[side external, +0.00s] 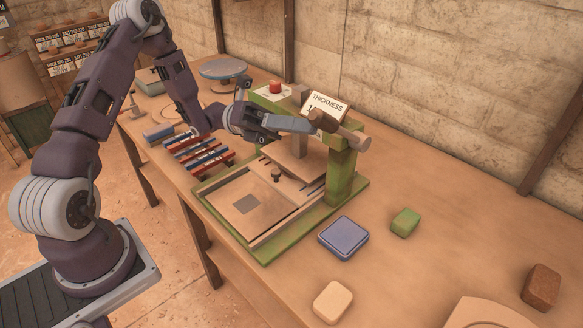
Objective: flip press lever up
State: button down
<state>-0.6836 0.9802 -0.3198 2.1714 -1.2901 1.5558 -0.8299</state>
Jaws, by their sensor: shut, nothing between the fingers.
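The green press (342,172) stands on the table, with a wooden tray bed on its green base. The press lever appears to be the brown bar (345,130) at the top of the press, sloping down to the right in the picture. My gripper (306,125) is shut and empty, reaching in from the left with its fingertips close to the bar's left end. I cannot tell whether they touch it. The fingers hide part of the press top.
A THICKNESS sign (327,103) and a red button (274,87) sit behind my gripper. A blue block (343,237), a green block (405,222) and a cream block (333,302) lie in front. Red and blue bars (203,155) lie left.

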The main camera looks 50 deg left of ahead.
jog(key=w+r+n+t+y, duration=0.1)
jog(key=w+r+n+y, duration=0.1)
jog(key=w+r+n, duration=0.6)
jog(key=shift+w+d+r+n+y, duration=0.15)
jog(key=shift+w+r+n+y, duration=0.45)
jog(key=shift+w, duration=1.5)
jog(key=shift+f+n, duration=0.3)
jog(key=shift+f, duration=0.05)
jog(key=s+d+v, duration=0.1)
jog(key=s+v, duration=0.2)
jog(key=v, duration=1)
jog(key=shift+f, duration=0.2)
jog(key=shift+a, duration=0.1)
